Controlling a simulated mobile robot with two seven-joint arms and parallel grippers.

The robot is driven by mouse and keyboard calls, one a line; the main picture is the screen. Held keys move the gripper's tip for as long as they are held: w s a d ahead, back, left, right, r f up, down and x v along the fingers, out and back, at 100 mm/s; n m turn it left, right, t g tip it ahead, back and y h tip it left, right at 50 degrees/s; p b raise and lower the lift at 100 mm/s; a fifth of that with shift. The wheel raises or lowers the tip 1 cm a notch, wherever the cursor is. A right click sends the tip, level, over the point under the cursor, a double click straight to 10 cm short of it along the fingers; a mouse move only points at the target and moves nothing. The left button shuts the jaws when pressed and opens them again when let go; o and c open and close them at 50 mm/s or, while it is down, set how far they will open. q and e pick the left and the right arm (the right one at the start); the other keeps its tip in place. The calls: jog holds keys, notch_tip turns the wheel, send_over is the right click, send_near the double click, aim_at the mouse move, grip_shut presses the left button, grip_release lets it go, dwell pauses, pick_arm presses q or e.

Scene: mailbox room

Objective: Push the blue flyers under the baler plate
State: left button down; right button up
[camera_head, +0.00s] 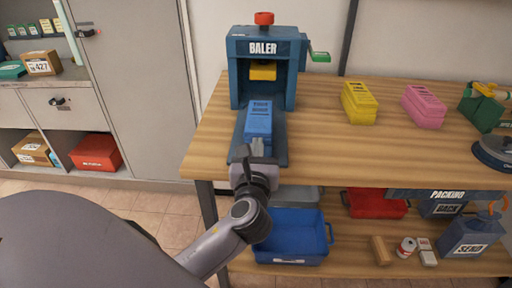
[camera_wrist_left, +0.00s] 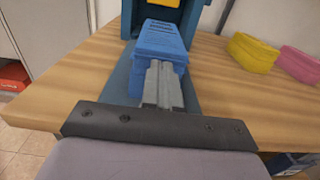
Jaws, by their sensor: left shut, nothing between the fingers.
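The blue flyers (camera_head: 258,120) are a stacked bundle on the baler's tray (camera_head: 279,150), in front of the baler (camera_head: 267,60). The yellow baler plate (camera_head: 263,71) is raised inside the baler's frame, behind the bundle. My left gripper (camera_head: 257,147) is shut and empty, at the near end of the bundle. In the left wrist view its fingers (camera_wrist_left: 162,84) point at the flyers (camera_wrist_left: 160,42) and overlap their near face; I cannot tell if they touch. My right gripper is in neither view.
A yellow bundle (camera_head: 359,103) and a pink bundle (camera_head: 423,106) stand to the right on the wooden table (camera_head: 330,140). A green lever (camera_head: 319,57) sticks out at the baler's right. A blue bin (camera_head: 290,240) stands below the table.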

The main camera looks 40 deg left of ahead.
aim_at(259, 124)
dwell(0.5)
pick_arm(q)
jog(key=shift+w+a+r, duration=0.1)
jog(key=shift+w+a, duration=0.05)
jog(key=shift+w, duration=0.05)
jog(key=p+x, duration=0.3)
jog(key=x, duration=0.5)
jog(key=shift+w+a, duration=0.25)
jog(key=shift+w, duration=0.05)
jog(key=x, duration=0.9)
jog(key=shift+w+a+b, duration=0.2)
jog(key=shift+b, duration=0.2)
jog(key=shift+s, duration=0.15)
